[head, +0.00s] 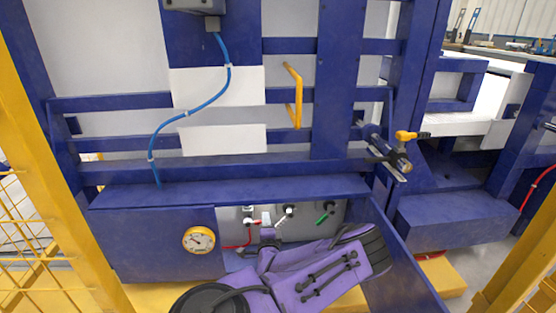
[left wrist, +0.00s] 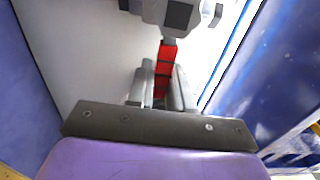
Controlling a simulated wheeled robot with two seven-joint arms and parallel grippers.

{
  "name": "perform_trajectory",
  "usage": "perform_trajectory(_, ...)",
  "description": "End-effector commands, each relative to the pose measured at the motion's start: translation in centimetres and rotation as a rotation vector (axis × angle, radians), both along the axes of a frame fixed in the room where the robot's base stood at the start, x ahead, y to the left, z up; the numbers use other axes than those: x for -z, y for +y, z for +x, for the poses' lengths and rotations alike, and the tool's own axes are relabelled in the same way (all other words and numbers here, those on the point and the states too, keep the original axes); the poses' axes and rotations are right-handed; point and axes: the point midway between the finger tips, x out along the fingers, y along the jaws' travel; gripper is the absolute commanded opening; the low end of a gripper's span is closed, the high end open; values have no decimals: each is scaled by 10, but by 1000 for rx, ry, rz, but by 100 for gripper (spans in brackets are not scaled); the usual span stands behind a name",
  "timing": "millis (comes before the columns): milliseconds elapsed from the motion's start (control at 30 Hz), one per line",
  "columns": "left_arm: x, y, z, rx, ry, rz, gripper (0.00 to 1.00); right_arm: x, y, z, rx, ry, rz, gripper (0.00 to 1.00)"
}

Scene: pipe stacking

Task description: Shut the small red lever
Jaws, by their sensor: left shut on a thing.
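The small red lever (head: 251,222) sits on a pale panel in a recess low in the blue frame. In the left wrist view the red lever (left wrist: 167,58) runs down from a grey valve body (left wrist: 178,14) and passes between my fingers. My left gripper (head: 266,232) reaches into the recess. In the left wrist view its two grey fingers (left wrist: 162,92) are shut on the lever, one on each side. The lever's lower end is partly hidden between the fingers. My right gripper is not in view.
A white-handled lever (head: 285,216) and a green-handled lever (head: 325,217) sit to the right on the same panel. A round yellow gauge (head: 198,241) is to the left. A blue beam (head: 230,191) runs above the recess, and a blue wall (head: 400,265) stands right of my arm.

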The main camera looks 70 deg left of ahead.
Motion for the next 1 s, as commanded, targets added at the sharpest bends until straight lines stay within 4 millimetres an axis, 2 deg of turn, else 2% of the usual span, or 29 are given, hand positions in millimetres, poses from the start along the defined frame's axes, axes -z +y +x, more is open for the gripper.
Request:
perform_trajectory(433,1,2,-5,-8,17,1,0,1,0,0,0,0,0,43)
perform_trajectory(467,1,1,-5,-8,17,1,27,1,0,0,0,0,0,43)
perform_trajectory(500,1,1,-5,-7,17,1,40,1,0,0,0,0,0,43)
perform_trajectory(833,0,-3,-3,-2,13,1,42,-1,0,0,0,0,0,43)
perform_trajectory(1000,-2,-32,-12,-1,16,0,42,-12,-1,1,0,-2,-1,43)
